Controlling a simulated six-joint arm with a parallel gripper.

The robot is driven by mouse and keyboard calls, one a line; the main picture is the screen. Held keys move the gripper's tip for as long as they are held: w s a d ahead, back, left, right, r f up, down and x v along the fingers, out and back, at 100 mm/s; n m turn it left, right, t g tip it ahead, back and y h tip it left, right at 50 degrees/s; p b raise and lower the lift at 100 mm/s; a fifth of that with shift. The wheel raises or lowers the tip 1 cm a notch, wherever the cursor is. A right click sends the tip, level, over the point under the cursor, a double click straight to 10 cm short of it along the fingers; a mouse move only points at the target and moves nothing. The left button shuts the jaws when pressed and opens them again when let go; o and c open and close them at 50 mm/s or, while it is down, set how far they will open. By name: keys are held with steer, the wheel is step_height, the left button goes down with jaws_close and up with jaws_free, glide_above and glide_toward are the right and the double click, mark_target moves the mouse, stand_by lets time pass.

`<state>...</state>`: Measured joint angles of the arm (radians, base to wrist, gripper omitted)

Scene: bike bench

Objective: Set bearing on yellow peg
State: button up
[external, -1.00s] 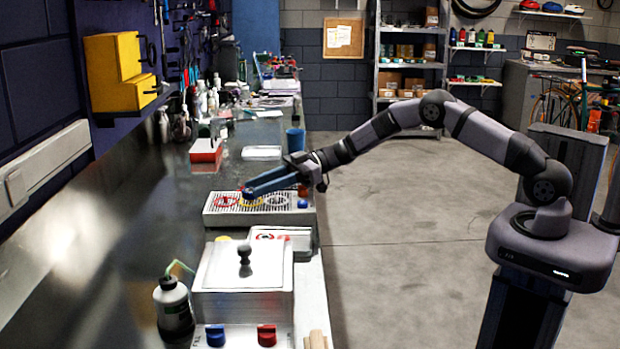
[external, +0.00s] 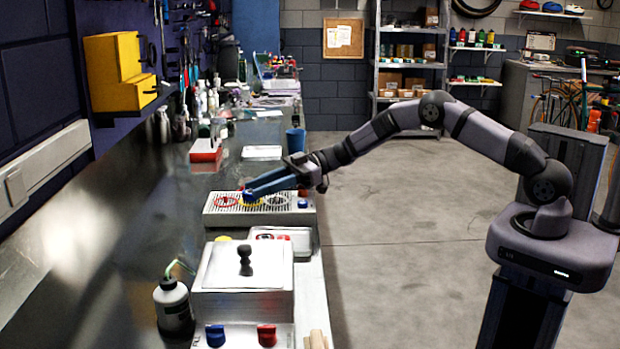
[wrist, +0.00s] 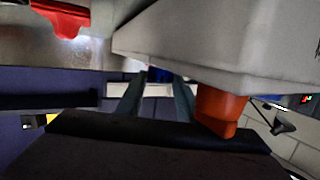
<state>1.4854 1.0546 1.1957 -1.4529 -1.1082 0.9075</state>
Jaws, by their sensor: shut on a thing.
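My gripper (external: 248,194) reaches in from the right in the external view. Its long blue fingers slope down to the left, with the tips low over the pale slotted tray (external: 222,218). The fingers are shut on the bearing, which is too small and covered to make out. A yellow round spot (external: 252,203) shows on the tray just under the fingertips, and the yellow peg itself cannot be told apart there. In the wrist view the two fingers (wrist: 158,95) show, with a small blue patch between them. Contact between bearing and peg cannot be told.
A red ring (external: 226,200) lies left of the yellow spot and a small blue piece (external: 302,204) at the tray's right end. In front stand a white box with a black knob (external: 245,262) and a white bottle (external: 173,306). A red-and-white bin (external: 206,152) stands behind.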

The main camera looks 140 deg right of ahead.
steer(key=shift+r, duration=0.25)
steer(key=shift+r+p, duration=0.35)
steer(key=shift+p, duration=0.1)
steer(key=shift+r+p, duration=0.2)
steer(key=shift+p, duration=0.1)
stand_by(0.4)
steer(key=shift+f+b, duration=0.45)
steer(key=shift+f, duration=0.4)
stand_by(0.7)
steer(key=shift+r+p, duration=0.85)
stand_by(0.8)
steer(key=shift+f+b, duration=0.5)
steer(key=shift+f, duration=0.3)
stand_by(0.5)
steer(key=o, duration=0.8)
steer(key=shift+c, duration=0.2)
steer(key=shift+s, duration=0.15)
